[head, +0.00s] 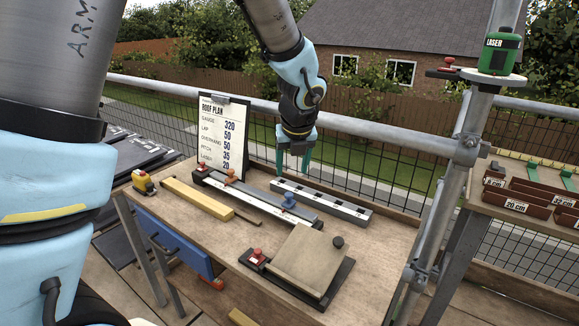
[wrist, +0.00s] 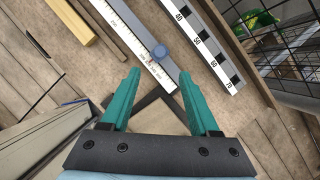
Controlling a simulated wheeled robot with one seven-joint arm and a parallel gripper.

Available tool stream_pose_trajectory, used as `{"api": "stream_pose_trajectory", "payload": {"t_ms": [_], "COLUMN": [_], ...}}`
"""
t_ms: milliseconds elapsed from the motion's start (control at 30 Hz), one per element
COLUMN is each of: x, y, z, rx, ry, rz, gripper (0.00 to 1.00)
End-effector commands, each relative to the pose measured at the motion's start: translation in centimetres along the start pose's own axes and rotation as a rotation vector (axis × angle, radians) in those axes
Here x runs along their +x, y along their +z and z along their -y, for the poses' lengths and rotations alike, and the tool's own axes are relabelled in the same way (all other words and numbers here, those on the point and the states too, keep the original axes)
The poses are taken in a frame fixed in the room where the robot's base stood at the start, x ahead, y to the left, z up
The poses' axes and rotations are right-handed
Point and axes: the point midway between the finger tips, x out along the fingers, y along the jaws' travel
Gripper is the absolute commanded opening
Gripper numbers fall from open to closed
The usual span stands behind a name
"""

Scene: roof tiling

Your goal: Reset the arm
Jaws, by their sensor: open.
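My gripper (head: 294,158) hangs at the end of my arm above the back part of the wooden workbench (head: 375,235), with its teal fingers pointing down. In the wrist view, the two teal fingers (wrist: 155,95) are spread apart and nothing is between them. The gripper is apart from these things.
On the bench are a roof plan board (head: 222,140), a yellow wooden bar (head: 197,199), a yellow tape measure (head: 143,182) and a tan tile (head: 308,262) on a dark stand. A scaffold pole (head: 445,200) rises at the right, with a green laser (head: 499,53) on top. Labelled trays (head: 530,195) stand beyond it.

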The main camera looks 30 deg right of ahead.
Motion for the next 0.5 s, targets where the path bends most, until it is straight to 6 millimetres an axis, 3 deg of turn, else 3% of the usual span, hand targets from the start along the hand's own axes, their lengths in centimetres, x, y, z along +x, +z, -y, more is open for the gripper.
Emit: {"api": "stream_pose_trajectory", "payload": {"t_ms": [267, 367, 500], "x": [0.0, 0.1, -0.2], "y": [0.1, 0.3, -0.1], "z": [-0.7, -3.4, -10.4], "rx": [-0.043, -0.22, -0.719], "ry": [0.005, 0.022, 0.075], "rz": [-0.004, -0.02, -0.053], "gripper": [0.62, 0.62, 0.62]}}
